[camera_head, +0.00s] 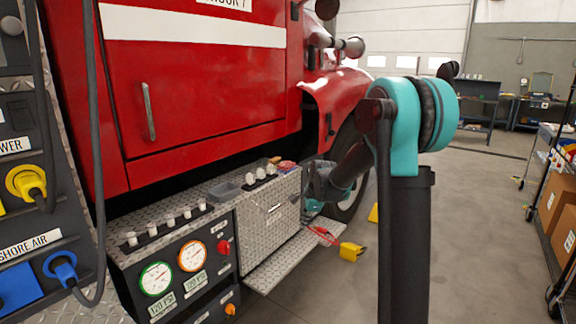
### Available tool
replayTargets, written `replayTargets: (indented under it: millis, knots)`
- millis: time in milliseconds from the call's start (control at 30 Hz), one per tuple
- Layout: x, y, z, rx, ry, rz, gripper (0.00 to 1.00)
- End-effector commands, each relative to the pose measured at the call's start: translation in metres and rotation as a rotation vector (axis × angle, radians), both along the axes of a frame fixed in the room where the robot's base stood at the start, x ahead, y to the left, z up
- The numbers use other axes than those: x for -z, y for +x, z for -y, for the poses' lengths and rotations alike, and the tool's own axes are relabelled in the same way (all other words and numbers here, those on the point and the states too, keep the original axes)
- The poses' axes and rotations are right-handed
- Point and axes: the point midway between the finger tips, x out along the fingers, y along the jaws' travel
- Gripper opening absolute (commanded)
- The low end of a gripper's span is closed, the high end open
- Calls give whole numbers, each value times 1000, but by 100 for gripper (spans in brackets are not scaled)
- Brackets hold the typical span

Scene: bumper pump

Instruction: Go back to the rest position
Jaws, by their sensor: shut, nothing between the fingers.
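My arm rises at the right of the view, bends at a teal joint, and reaches left and down towards the front of the red fire truck (215,75). My gripper (309,190) is small and dark at the arm's far end, beside the right end of the diamond-plate bumper box (268,215). It is shut and holds nothing. Its fingertips are hard to make out against the bumper. I cannot tell whether it touches the bumper.
A pump panel with gauges (157,279) and capped fittings (169,222) is at lower left. Blue (63,270) and yellow (26,182) plugs sit at far left. A yellow chock (351,251) lies on the floor. A shelf cart with boxes (557,208) stands right. Floor between is clear.

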Motion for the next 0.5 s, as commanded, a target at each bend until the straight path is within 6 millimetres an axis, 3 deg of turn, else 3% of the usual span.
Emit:
replayTargets:
  millis: [33,233,500]
  knots:
    - [-3,-21,12,-66,-33,21,0]
    - [-7,-98,51,-378,-181,99,0]
    - [8,-206,96,-802,-390,174,0]
